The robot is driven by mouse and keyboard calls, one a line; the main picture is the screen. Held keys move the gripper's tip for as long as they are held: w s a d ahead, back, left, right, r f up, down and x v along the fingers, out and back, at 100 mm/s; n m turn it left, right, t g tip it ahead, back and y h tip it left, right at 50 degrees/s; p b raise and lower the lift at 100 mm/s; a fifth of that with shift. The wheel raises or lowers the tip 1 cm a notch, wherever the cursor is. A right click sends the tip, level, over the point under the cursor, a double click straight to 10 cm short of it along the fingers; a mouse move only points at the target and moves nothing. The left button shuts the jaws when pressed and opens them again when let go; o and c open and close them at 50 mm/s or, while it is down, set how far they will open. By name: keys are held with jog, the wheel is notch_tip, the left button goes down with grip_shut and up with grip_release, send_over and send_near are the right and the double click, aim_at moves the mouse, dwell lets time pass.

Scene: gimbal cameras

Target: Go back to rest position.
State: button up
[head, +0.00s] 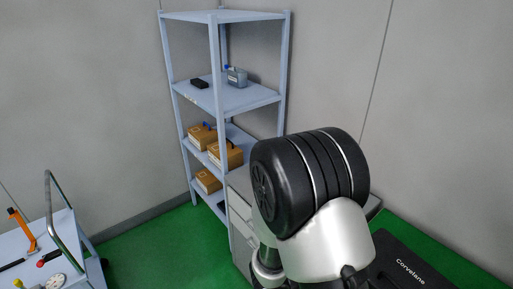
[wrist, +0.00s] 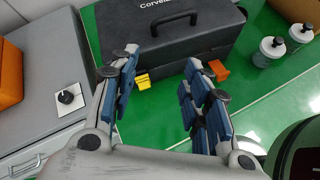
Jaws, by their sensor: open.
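My gripper (wrist: 160,100) shows in the wrist view with its two blue-padded fingers spread apart. It is open, and nothing is between the fingers. Beyond the fingertips is a black case (wrist: 180,45) with a handle, yellow and orange latches and the word "Corvelane". In the head view, my black-and-white arm fills the lower right and hides what is behind it. The gripper itself cannot be made out there. The black case also shows in the head view (head: 405,262) at the lower right.
A grey cabinet (wrist: 50,70) with a black knob stands left in the wrist view, an orange object (wrist: 8,75) on it. Bottles (wrist: 272,47) stand at upper right. The head view shows a blue-grey shelf (head: 225,98) with boxes and a cart (head: 70,240) at left. Green floor (head: 150,255) lies between.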

jog(key=s+r+m+g+y+b, duration=0.3)
jog(key=s+r+m+y, duration=0.1)
jog(key=s+r+m, duration=0.55)
jog(key=s+a+r+m+t+y+b, duration=0.3)
jog(key=s+a+r+m+t+y, duration=0.1)
jog(key=a+m, duration=0.4)
notch_tip(320, 180, up, 2)
jog(key=s+y, duration=0.1)
jog(key=y, duration=0.1)
jog(key=shift+a+r+t+y, duration=0.15)
jog(key=shift+a+t+y, duration=0.2)
jog(key=shift+t+y, duration=0.05)
jog(key=shift+c, duration=0.5)
